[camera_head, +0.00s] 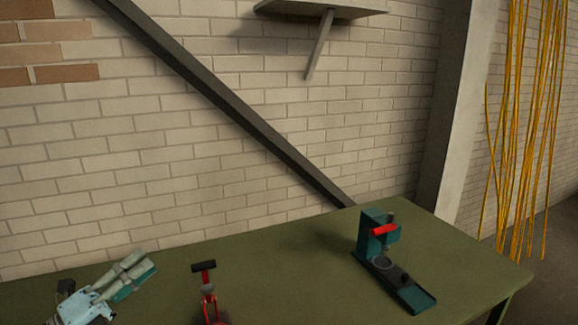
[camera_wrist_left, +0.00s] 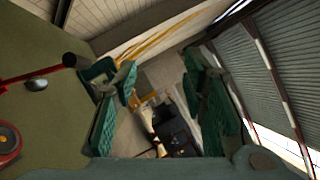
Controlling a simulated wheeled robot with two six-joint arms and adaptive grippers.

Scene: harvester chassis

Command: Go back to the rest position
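My left gripper (camera_head: 138,273) is at the lower left of the head view, by the green table (camera_head: 290,265). In the left wrist view its two teal fingers (camera_wrist_left: 160,100) stand apart with nothing between them. My right gripper is in neither view.
A red tool with a black crossbar handle (camera_head: 204,267) is right of my left gripper, its lower part cut off. It also shows in the left wrist view (camera_wrist_left: 40,75). A teal press with a red handle (camera_head: 378,238) stands farther right. Yellow cables (camera_head: 525,120) hang beyond. Table between them is clear.

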